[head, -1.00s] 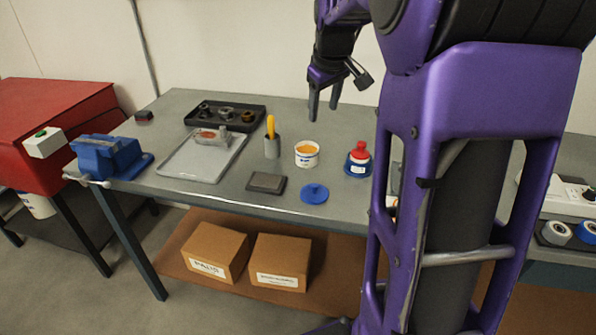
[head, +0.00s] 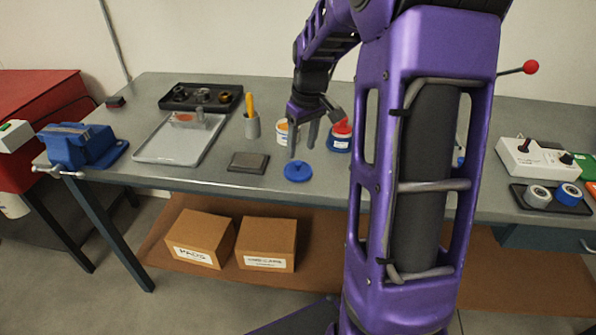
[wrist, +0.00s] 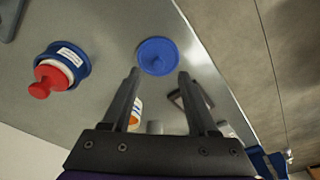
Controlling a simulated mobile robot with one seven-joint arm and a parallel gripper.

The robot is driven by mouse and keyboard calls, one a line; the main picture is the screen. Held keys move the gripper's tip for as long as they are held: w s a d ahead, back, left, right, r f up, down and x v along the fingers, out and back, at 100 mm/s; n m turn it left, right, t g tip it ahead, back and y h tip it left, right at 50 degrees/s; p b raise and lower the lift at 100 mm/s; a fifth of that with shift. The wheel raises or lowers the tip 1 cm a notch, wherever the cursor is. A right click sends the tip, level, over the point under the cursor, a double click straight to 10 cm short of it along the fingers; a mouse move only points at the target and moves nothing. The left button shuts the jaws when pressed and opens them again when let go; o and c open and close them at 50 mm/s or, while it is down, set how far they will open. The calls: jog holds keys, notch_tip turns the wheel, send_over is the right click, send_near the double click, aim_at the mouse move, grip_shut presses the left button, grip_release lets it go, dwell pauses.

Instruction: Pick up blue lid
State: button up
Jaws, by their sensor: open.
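In the wrist view my two fingers (wrist: 158,72) are spread apart and I see no contact with the lid.
A white tub (head: 282,132) stands partly hidden behind my gripper. A blue jar with a red top (head: 339,142) stands right of the lid, and a dark flat block (head: 248,162) lies left. A grey tray (head: 160,152) and a blue vise (head: 80,146) are farther left.

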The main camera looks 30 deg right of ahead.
aim_at(298, 162)
jog(key=f, duration=0.2)
jog(key=w+f, duration=0.1)
jog(key=f, duration=0.2)
jog(key=shift+w+f+b, duration=0.3)
jog(key=shift+w+b, duration=0.05)
jog(key=shift+b, duration=0.05)
grip_shut()
